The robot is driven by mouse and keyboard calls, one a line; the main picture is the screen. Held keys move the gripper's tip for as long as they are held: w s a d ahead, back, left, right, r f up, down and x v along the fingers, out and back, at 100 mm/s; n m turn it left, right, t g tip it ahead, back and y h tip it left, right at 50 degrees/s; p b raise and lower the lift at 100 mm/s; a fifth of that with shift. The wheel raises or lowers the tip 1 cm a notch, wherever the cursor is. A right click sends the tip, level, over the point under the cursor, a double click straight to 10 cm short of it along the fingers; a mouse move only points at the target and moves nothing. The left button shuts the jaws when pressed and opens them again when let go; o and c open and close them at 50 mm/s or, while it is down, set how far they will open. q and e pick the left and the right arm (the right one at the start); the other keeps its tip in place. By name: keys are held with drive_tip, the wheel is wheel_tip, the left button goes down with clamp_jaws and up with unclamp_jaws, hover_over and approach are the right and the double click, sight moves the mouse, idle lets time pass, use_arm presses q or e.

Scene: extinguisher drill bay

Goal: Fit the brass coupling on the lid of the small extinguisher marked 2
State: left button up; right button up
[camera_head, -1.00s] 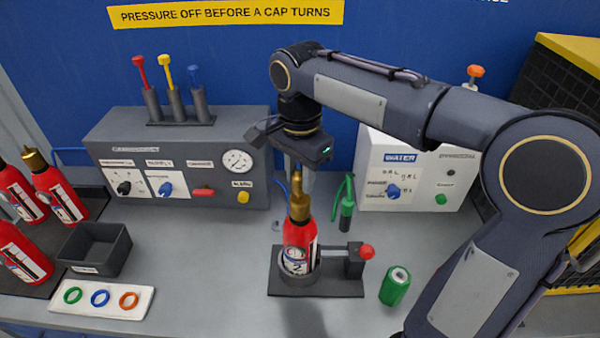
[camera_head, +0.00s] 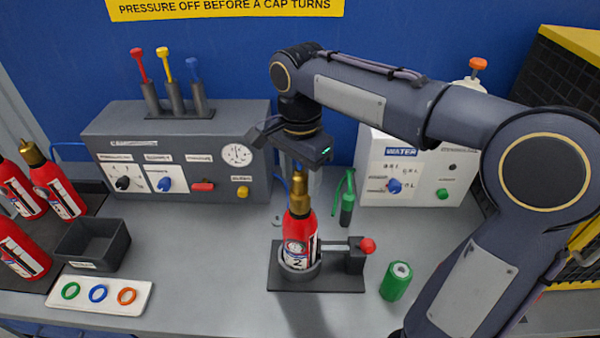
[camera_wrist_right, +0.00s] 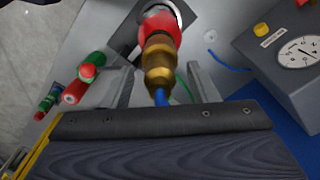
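The small red extinguisher marked 2 (camera_head: 299,238) stands upright in a dark clamp stand (camera_head: 330,280) on the bench. The brass coupling (camera_head: 299,192) sits upright on top of it; the join at the lid is too small to judge. My right gripper (camera_head: 304,178) is above and around the coupling, pointing down. In the right wrist view, its two fingers (camera_wrist_right: 160,80) stand apart on either side of the coupling (camera_wrist_right: 158,60), with a gap on each side. The red extinguisher top (camera_wrist_right: 160,24) shows beyond it. My left gripper is not in view.
A grey control box (camera_head: 120,140) stands behind left, a white water box (camera_head: 420,172) behind right. A green canister (camera_head: 396,281) is right of the stand. At left are a black bin (camera_head: 92,246), a ring tray (camera_head: 100,293) and more red extinguishers (camera_head: 58,190).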

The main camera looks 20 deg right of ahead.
sight(300, 172)
wheel_tip(300, 172, up, 8)
drive_tip(key=shift+f, duration=0.1)
idle(0.5)
idle(0.7)
